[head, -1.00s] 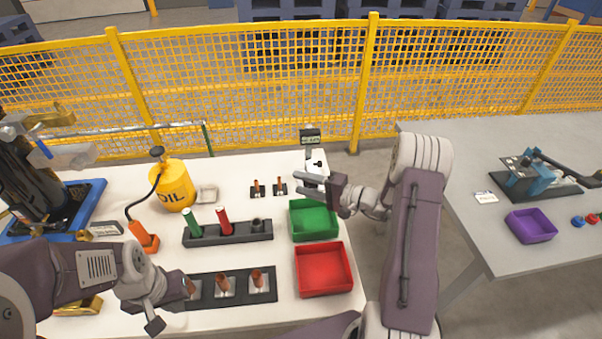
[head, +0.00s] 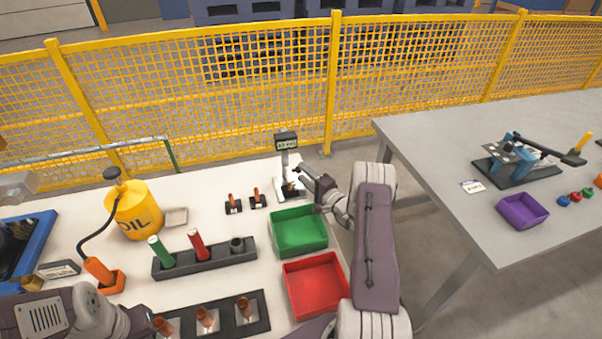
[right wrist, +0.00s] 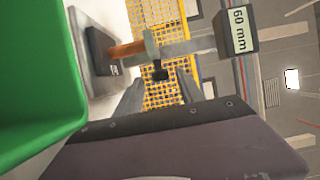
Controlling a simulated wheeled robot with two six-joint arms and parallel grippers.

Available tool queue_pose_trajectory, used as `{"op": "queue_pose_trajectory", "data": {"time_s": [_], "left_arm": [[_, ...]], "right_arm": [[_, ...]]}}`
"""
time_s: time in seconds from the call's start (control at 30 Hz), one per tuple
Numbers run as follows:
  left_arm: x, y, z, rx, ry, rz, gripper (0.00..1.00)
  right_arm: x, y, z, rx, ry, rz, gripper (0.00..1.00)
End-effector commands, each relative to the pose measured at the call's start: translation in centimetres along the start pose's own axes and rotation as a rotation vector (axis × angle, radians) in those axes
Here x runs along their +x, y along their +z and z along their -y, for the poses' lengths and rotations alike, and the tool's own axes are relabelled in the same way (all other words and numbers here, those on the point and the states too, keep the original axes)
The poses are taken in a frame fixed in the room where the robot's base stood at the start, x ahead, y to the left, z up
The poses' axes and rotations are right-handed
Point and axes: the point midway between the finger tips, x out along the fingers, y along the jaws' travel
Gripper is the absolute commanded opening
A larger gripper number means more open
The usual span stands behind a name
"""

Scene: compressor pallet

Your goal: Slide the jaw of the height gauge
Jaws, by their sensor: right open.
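The height gauge (head: 285,165) stands at the back right of the white table, with a dark display on top of a light upright post. In the right wrist view its display (right wrist: 239,30) reads 60 mm. Its jaw (right wrist: 152,46) sits on the post, with a dark knob (right wrist: 160,70) facing my gripper, and an orange-brown piece (right wrist: 126,50) lies between the jaw and the base. My right gripper (head: 303,172) is open just right of the gauge. In the right wrist view its fingers (right wrist: 160,93) point at the knob, one either side. My left gripper's fingertips are hidden at the bottom edge.
A green bin (head: 299,250) and a red bin (head: 345,290) lie just in front of the gauge. Two small stands with copper pins (head: 245,202) are left of it. A yellow oil can (head: 133,212) stands farther left. A yellow mesh fence (head: 330,100) runs behind.

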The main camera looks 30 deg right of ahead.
Motion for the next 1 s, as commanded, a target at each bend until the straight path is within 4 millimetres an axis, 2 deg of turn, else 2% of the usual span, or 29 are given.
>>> {"op": "queue_pose_trajectory", "data": {"time_s": [0.13,0.4,0.43,0.57,0.6,1.0], "left_arm": [[0.1,0.0,0.0,0.000,0.000,0.000,0.00],[0.1,0.0,0.0,0.000,0.000,0.000,0.00],[0.1,0.0,0.0,0.000,0.000,0.000,0.00],[0.1,0.0,0.0,0.000,0.000,0.000,0.00],[0.1,0.0,0.0,0.000,0.000,0.000,0.00],[0.1,0.0,0.0,0.000,0.000,0.000,0.00]], "right_arm": [[1.5,0.0,-0.1,0.000,0.000,0.001,0.46],[1.8,0.0,-0.1,0.002,0.002,0.000,0.46],[1.8,0.0,-0.1,0.002,0.002,0.000,0.40],[1.8,0.0,0.0,0.001,0.002,0.000,0.04],[1.8,0.0,-0.1,0.001,0.002,0.000,0.00],[1.8,0.0,-0.1,0.001,0.002,0.001,0.00]]}}
